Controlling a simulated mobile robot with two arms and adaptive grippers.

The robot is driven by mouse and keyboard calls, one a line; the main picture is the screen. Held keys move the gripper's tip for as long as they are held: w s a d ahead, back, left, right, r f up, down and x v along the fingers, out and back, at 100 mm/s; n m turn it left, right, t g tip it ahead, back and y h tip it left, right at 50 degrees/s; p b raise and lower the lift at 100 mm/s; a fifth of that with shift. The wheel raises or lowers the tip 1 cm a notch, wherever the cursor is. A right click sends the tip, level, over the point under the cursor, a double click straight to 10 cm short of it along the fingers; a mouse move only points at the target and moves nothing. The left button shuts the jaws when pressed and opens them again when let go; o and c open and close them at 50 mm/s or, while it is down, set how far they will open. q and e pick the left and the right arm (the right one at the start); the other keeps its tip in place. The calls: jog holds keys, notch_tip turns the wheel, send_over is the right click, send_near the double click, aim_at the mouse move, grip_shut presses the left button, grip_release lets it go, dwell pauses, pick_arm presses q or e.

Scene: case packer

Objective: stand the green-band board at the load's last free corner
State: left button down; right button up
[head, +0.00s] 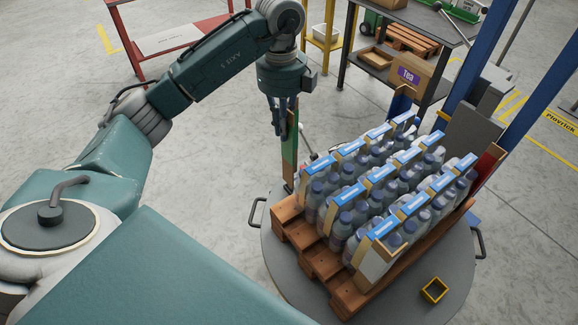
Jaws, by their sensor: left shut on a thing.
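My left gripper (282,120) points down at the load's left corner and is shut on the upper part of the green-band board (289,160). The board is upright, narrow and brown-edged with a green face. Its lower end is close to the left corner of the wooden pallet (321,262); I cannot tell whether it touches. The load (375,180) is several packs of bottles with blue-and-white labels. A red-banded board (490,164) stands at its right corner, a blue-banded board (401,100) at the far corner, and a pale-banded board (376,266) at the near corner. My right gripper is out of view.
The pallet sits on a round grey turntable (284,258) with side handles. A small yellow square frame (434,290) lies on its near right part. Blue posts (540,90) rise at the right. A dark table (388,66) and a red-framed table (172,38) stand behind.

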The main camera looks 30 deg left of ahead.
pick_arm(q)
notch_tip(320, 180, down, 8)
jog(key=p, duration=0.2)
send_over(284, 175)
notch_tip(284, 175, down, 5)
jog(key=shift+f, duration=0.15)
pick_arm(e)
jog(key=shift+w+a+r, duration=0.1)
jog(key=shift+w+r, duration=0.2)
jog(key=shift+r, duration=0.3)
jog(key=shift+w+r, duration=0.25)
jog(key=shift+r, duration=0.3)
pick_arm(q)
jog(key=c, duration=2.3)
grip_release()
jog(key=shift+f, duration=0.15)
jog(key=o, duration=0.4)
jog(key=shift+o, duration=0.2)
notch_tip(284, 175, up, 12)
jog(key=b, duration=0.2)
jog(key=shift+b, duration=0.3)
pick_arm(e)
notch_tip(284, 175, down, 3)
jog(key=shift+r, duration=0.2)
